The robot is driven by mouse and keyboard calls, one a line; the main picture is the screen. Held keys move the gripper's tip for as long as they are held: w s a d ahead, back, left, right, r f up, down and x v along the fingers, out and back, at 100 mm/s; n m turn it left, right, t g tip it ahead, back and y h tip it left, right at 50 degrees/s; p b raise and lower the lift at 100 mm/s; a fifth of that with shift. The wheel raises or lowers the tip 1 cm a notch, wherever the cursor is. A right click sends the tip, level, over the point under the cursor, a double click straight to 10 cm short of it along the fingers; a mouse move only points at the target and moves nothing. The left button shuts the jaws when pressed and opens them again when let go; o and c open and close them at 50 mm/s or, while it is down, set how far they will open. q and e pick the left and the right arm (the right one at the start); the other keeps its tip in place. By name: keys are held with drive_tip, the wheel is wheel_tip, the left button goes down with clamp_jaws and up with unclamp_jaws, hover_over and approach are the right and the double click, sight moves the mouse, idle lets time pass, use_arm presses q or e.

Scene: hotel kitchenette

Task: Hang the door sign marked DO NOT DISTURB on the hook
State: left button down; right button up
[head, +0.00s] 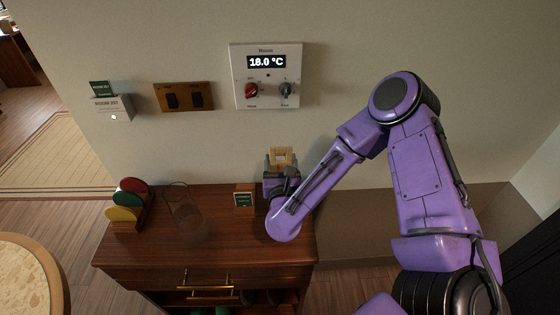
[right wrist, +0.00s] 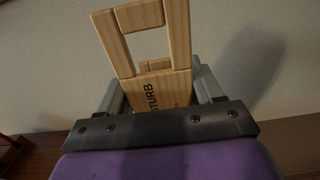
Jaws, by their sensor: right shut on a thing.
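The wooden door sign (head: 281,155) is in my right gripper (head: 281,175), held upright just above the back of the dark wood cabinet, near the wall. In the right wrist view the sign (right wrist: 158,90) is pale wood with a rectangular opening at its top, and the letters "STURB" show on its face. The fingers of my right gripper (right wrist: 160,95) are shut on its two sides, below the opening. Its lower part is hidden by the gripper. No hook is clearly visible in either view. My left gripper is not in view.
The cabinet (head: 150,248) bears a rack of coloured discs (head: 129,200), a clear glass jug (head: 187,218) and a small green card in a wooden stand (head: 243,197). The wall carries a thermostat (head: 266,76), a switch plate (head: 184,97) and a card holder (head: 112,108). A round table (head: 50,262) stands at left.

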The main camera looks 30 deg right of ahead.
drive_tip(key=shift+f+b, duration=0.4)
drive_tip(key=shift+f, duration=0.3)
wheel_tip(320, 180, down, 3)
drive_tip(key=shift+s+f+b, duration=0.1)
drive_tip(key=shift+b, duration=1.05)
drive_tip(key=shift+s+f+b, duration=0.15)
drive_tip(key=shift+f+b, duration=0.05)
drive_tip(key=shift+b, duration=0.1)
drive_tip(key=shift+c, duration=1)
drive_tip(key=shift+f+b, duration=0.35)
drive_tip(key=shift+c, duration=0.6)
drive_tip(key=shift+w+f+b, duration=0.3)
drive_tip(key=shift+f, duration=0.15)
drive_tip(key=shift+s+r, duration=0.1)
drive_tip(key=shift+r, duration=0.05)
